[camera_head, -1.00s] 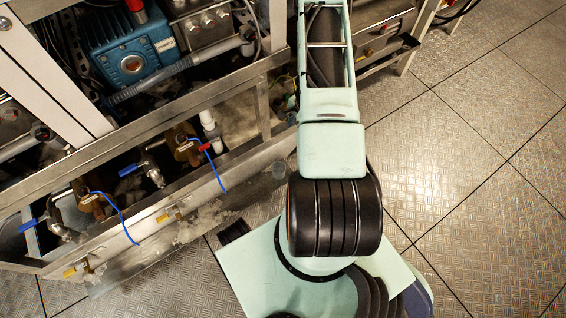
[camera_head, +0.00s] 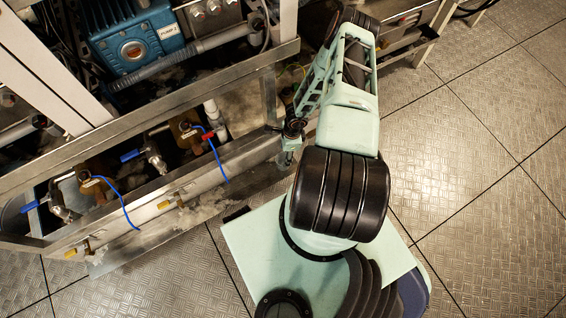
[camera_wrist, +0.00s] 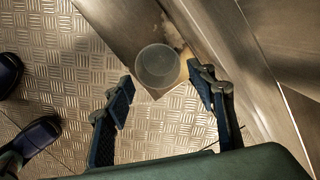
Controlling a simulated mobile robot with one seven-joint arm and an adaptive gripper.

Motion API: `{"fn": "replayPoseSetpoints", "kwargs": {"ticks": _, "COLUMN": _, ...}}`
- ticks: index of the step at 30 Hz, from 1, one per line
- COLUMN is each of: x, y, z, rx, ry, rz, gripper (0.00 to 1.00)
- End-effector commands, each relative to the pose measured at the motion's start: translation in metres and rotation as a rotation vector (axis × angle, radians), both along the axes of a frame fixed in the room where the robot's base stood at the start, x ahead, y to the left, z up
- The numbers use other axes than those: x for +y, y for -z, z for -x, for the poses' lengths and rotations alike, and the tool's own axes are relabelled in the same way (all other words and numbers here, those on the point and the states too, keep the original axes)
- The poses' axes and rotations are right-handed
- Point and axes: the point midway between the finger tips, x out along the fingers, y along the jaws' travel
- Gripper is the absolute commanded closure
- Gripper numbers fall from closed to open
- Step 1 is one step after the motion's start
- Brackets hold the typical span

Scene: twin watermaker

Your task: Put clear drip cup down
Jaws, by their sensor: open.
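The clear drip cup (camera_wrist: 157,66) shows in the wrist view as a round, translucent cup seen from above. It stands at the corner of a flat metal strip (camera_wrist: 118,22) on the floor. My gripper (camera_wrist: 160,78) is open, with one finger on each side of the cup in this picture. A gap shows between each fingertip and the cup. I cannot tell the height between them.
The skid's lower steel rail (camera_head: 140,203) runs close beside my gripper. Valves with blue and red handles (camera_head: 130,156) and blue tubes (camera_head: 118,203) sit along it. Open tread-plate floor (camera_head: 470,150) lies to the right.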

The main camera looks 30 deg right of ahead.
Motion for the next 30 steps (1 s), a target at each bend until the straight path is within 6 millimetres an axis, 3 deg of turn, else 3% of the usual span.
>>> {"fn": "replayPoseSetpoints", "kwargs": {"ticks": 12, "x": 0.01, "y": 0.05, "z": -0.002, "rx": 0.0, "ry": 0.001, "rz": 0.001, "gripper": 0.49}}
{"fn": "replayPoseSetpoints", "kwargs": {"ticks": 21, "x": 0.01, "y": 0.053, "z": -0.002, "rx": 0.0, "ry": 0.0, "rz": 0.0, "gripper": 0.49}}
{"fn": "replayPoseSetpoints", "kwargs": {"ticks": 30, "x": 0.01, "y": 0.053, "z": -0.002, "rx": 0.0, "ry": -0.001, "rz": 0.0, "gripper": 0.82}}
